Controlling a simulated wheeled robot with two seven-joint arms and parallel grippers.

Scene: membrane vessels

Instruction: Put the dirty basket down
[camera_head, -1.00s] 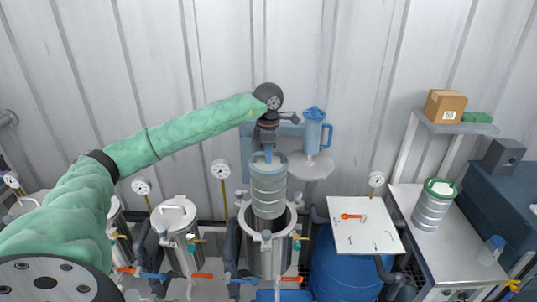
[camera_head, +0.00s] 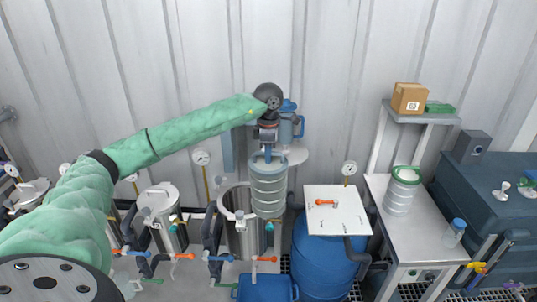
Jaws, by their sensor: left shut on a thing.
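My left gripper (camera_head: 267,151) is shut on the rim of a grey, ribbed cylindrical basket with a blue-grey top, the dirty basket (camera_head: 268,188). The basket hangs upright in the air, near the right edge of an open steel vessel (camera_head: 240,232) as seen in the head view. It partly covers the vessel's right side; its exact height above or beside the vessel is hard to tell. My right gripper is not in view.
A blue barrel (camera_head: 322,262) carries a white board (camera_head: 335,222). A blue crate (camera_head: 266,290) is below. A closed vessel (camera_head: 158,208) stands left.

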